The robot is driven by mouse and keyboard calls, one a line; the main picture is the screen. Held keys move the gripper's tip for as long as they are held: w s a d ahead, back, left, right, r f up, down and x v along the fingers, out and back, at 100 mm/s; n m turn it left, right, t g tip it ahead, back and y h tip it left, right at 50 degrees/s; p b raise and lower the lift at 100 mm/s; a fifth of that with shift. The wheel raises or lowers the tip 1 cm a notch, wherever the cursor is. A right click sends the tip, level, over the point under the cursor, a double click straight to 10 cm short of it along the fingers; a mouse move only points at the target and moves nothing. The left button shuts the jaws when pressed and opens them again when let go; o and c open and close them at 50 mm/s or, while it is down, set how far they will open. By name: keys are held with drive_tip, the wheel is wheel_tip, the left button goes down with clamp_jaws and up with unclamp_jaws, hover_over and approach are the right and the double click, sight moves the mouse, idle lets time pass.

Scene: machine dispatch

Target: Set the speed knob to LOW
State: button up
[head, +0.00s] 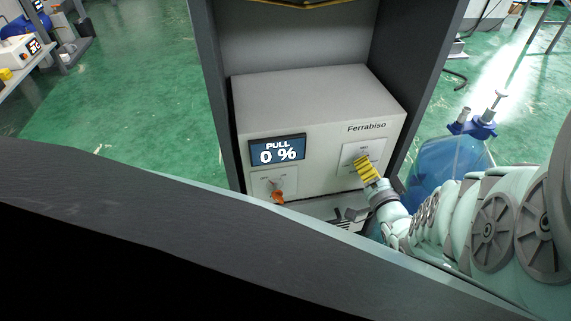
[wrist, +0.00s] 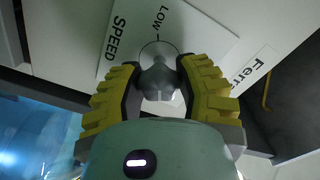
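The white machine (head: 315,115) labelled Ferrabiso stands in a dark frame. Its speed panel (head: 350,150) is on the right of the front face, with the knob hidden behind my gripper (head: 366,168) in the head view. In the wrist view, the grey speed knob (wrist: 158,82) sits between the yellow fingertips of my gripper (wrist: 158,75), and both dark inner pads appear to touch its sides. The words LOW and SPEED show on the panel (wrist: 195,45), with a short line between LOW and the knob. The knob's exact pointer direction is unclear.
Dark frame posts stand on both sides of the machine. A blue container (head: 440,165) stands at the right, and green floor (head: 130,100) lies open at the left.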

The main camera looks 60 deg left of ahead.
clamp_jaws()
drive_tip(key=shift+n, duration=0.4)
drive_tip(key=shift+r+n, duration=0.1)
drive_tip(key=shift+n, duration=1)
drive_tip(key=shift+a+r+n, duration=0.1)
drive_tip(key=shift+n, duration=0.5)
drive_tip(key=shift+n, duration=0.3)
idle(0.5)
